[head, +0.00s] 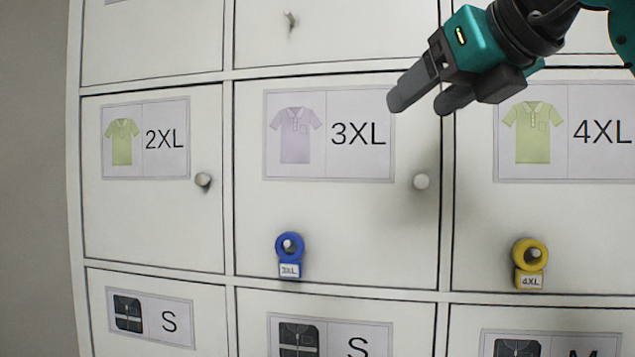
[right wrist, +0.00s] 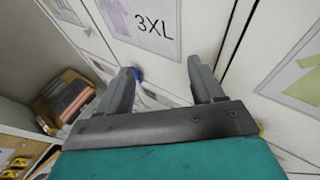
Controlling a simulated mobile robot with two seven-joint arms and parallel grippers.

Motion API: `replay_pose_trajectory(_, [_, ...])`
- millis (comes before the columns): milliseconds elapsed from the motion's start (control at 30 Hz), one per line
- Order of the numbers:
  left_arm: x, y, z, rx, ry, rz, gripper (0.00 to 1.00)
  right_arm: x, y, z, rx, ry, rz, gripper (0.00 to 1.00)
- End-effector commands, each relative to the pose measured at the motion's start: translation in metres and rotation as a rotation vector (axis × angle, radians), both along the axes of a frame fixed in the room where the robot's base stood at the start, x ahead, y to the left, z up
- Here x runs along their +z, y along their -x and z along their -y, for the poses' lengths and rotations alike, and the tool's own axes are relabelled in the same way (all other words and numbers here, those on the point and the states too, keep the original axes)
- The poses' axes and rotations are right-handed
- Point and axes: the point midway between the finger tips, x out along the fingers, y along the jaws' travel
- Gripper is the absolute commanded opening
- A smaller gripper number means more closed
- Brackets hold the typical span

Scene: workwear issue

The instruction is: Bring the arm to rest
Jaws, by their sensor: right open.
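My right gripper (head: 418,100) is in the upper right of the head view, in front of the 3XL locker door (head: 345,225). It is open and empty, its dark fingers pointing left and down. In the right wrist view its two fingers (right wrist: 163,78) stand apart with nothing between them. They look apart from the 3XL door, which also shows in that view (right wrist: 200,30). My left gripper is not in view.
A blue ring tag (head: 290,268) marked 3XL hangs on a peg, and a yellow one (head: 528,280) marked 4XL hangs to the right. Door knobs (head: 421,181) stick out. The right wrist view shows a shelf with items (right wrist: 70,100) at left.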

Motion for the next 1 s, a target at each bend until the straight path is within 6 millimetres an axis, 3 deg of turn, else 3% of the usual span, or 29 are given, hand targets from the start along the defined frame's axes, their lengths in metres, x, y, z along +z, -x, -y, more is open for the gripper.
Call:
replay_pose_trajectory(33, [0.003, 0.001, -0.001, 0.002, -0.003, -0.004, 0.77, -0.024, -0.009, -0.021, 0.102, -0.026, -0.064, 0.67])
replay_pose_trajectory(200, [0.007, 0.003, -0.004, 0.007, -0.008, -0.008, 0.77, -0.087, -0.012, -0.079, 0.406, -0.181, -0.238, 0.67])
replay_pose_trajectory(333, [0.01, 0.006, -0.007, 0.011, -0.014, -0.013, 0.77, -0.122, -0.003, -0.112, 0.598, -0.366, -0.364, 0.67])
replay_pose_trajectory(500, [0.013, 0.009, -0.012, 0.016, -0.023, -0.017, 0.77, -0.152, 0.01, -0.135, 0.771, -0.683, -0.512, 0.67])
replay_pose_trajectory(767, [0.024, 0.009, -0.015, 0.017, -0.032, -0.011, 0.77, -0.185, 0.008, -0.13, 0.823, -1.279, -0.691, 0.67])
replay_pose_trajectory(867, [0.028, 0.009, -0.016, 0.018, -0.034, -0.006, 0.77, -0.203, -0.001, -0.116, 0.764, -1.526, -0.744, 0.67])
replay_pose_trajectory(1000, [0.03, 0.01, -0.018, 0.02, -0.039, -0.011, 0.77, -0.244, -0.016, -0.09, 0.598, -1.866, -0.802, 0.67])
